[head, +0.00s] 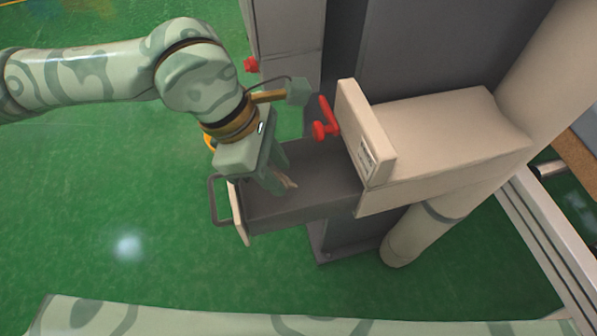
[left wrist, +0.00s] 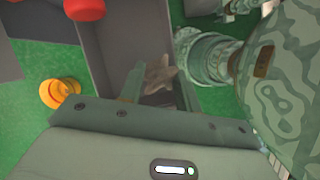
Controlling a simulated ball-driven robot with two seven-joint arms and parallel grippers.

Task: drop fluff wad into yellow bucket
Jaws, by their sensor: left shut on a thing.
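My left gripper (head: 284,184) points down into an open grey drawer (head: 325,172). It is shut on a small pale fluff wad (head: 288,182), most of which the fingers hide in the head view. In the left wrist view the wad (left wrist: 160,73) shows at the fingertips, over the drawer's grey floor. A yellow bucket (left wrist: 60,92) stands on the green floor outside the drawer, at the left of that view. In the head view only a yellow sliver (head: 208,141) shows behind my left wrist. My right gripper is not in view.
The drawer's front has a dark bar handle (head: 216,202). A beige box-like part with a label (head: 368,160) and a red crank handle (head: 325,122) stand close to the right of my left gripper. Open green floor (head: 110,200) lies to the left.

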